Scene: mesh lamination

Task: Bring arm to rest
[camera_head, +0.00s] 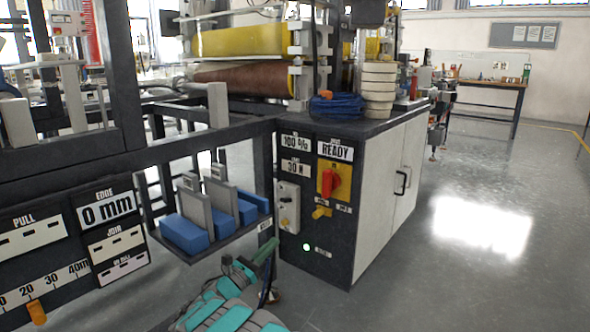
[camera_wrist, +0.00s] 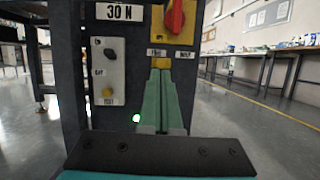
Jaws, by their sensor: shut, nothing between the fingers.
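My gripper (camera_head: 268,250) is low in front of the dark control panel (camera_head: 297,262) in the head view, with my teal arm below it. In the wrist view its two green fingers (camera_wrist: 161,74) lie together, shut and empty. They point up at the panel, just below a yellow knob (camera_wrist: 160,62). The fingers hide part of the panel, and I cannot tell whether the tips touch it.
A tray (camera_head: 226,241) with blue blocks (camera_head: 185,234) and grey plates sits left of the panel. A dark machine frame (camera_head: 60,190) fills the left. A white cabinet (camera_head: 378,205) adjoins the panel on the right. The grey floor (camera_head: 470,270) at right is clear.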

